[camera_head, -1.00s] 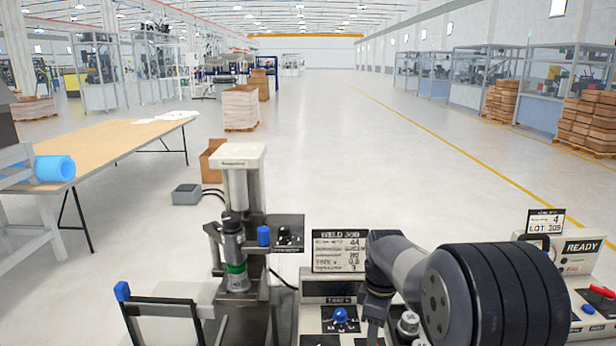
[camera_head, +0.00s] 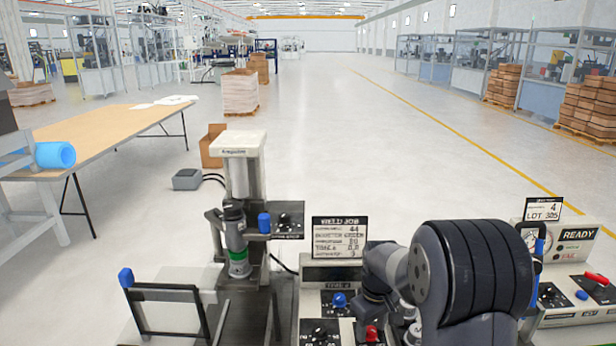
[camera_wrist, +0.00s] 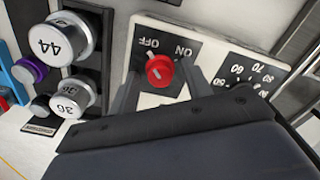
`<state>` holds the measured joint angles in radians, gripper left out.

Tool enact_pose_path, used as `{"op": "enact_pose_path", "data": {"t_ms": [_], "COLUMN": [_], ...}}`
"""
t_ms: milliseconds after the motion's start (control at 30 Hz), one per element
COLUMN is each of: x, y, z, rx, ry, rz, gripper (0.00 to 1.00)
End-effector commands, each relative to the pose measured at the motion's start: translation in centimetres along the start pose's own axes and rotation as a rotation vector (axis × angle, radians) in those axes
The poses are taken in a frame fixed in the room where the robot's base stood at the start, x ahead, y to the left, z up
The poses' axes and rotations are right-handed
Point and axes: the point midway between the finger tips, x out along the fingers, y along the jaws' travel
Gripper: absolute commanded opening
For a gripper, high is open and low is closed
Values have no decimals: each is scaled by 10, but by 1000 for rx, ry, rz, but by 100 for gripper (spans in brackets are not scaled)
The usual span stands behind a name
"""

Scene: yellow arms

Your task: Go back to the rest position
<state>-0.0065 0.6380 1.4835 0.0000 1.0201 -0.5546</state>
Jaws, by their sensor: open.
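My gripper (camera_wrist: 164,82) shows in the wrist view with its two grey fingers apart. They stand on either side of a red knob (camera_wrist: 158,70) on a panel marked OFF and ON. The fingers look open around or above the knob; I cannot tell whether either touches it. In the head view a red knob (camera_head: 372,334) shows at the bottom edge beside my dark arm. My gripper's fingers cannot be made out there.
A press-like fixture (camera_head: 240,185) stands left of my arm, with a WELD JOB sign (camera_head: 339,239) between them. A READY panel (camera_head: 577,248) is at the right. In the wrist view, dials marked 44 (camera_wrist: 62,38) and 36 (camera_wrist: 72,95) are left of the knob.

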Motion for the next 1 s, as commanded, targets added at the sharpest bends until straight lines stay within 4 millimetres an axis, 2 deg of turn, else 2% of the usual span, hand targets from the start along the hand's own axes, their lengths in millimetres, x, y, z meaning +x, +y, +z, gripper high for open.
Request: {"op": "enact_pose_path", "data": {"t_ms": [1000], "x": [-2], "y": [-1], "z": [0], "rx": [802], "ry": [-1], "rz": [0], "gripper": [47]}}
